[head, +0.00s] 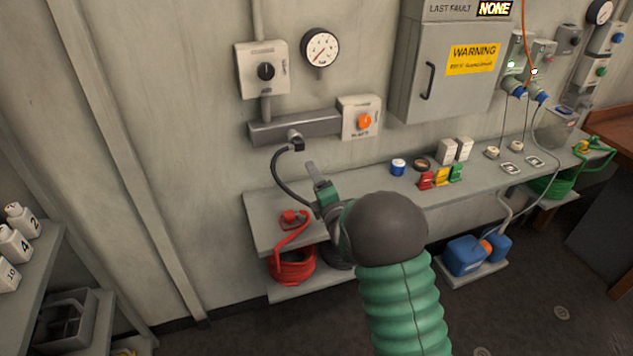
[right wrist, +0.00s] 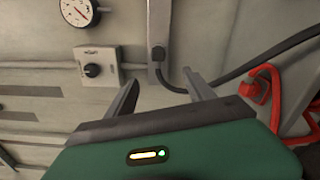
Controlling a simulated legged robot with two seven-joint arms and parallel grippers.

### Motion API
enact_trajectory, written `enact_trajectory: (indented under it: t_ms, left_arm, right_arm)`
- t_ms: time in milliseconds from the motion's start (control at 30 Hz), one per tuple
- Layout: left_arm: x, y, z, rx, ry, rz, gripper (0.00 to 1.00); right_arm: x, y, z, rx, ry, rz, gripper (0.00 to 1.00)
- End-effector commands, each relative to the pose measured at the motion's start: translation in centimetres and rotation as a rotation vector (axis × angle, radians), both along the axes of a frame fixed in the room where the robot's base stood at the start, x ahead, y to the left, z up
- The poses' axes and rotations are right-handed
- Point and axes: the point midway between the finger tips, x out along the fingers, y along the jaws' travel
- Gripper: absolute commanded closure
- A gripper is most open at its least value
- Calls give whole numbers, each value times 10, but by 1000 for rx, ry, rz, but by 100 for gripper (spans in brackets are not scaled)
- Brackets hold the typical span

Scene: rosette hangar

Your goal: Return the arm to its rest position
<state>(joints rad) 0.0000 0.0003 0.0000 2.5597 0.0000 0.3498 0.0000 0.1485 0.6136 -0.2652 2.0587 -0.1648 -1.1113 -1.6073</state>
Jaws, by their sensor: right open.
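My right arm, with a green ribbed sleeve and a dark rounded joint, reaches in from the bottom of the head view. Its gripper (head: 314,174) is in front of the wall bench, near a black cable. In the right wrist view the gripper's two fingers (right wrist: 163,80) stand apart with nothing held between them. A black cable (head: 281,179) hangs from a plug under the grey wall duct; its lower end is partly hidden by my gripper. The cable and plug also show beyond the fingers in the right wrist view (right wrist: 172,83). My left gripper is not in view.
A grey bench (head: 262,222) runs along the wall, with a red hose coil (head: 291,264) at its left end. Colored blocks (head: 441,175) stand on it. A grey cabinet (head: 450,75) and a switch box with an orange knob (head: 360,118) project from the wall. A shelf (head: 45,255) stands left.

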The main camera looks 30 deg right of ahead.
Motion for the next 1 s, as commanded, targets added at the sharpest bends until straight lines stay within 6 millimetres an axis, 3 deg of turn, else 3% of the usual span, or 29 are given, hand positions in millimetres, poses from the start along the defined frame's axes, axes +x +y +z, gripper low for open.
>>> enact_trajectory:
  t_ms: [233,367,467,600,700,800,900,1000]
  left_arm:
    - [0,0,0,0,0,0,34]
    - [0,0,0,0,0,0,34]
    - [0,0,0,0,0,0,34]
    - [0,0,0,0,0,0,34]
    - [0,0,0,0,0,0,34]
    - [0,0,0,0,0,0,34]
    - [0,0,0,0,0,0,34]
    - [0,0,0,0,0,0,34]
  right_arm:
    - [-2,1,0,22,5,-2,38]
    - [-16,22,-23,298,112,-38,38]
    - [-58,66,-62,729,294,-153,38]
    - [-155,135,-113,1243,547,-471,38]
    - [-224,166,-131,1441,660,-728,38]
    - [-273,184,-140,1534,713,-930,38]
    - [-297,191,-143,1565,731,-1036,38]
    - [-303,192,-144,1572,735,-1063,38]
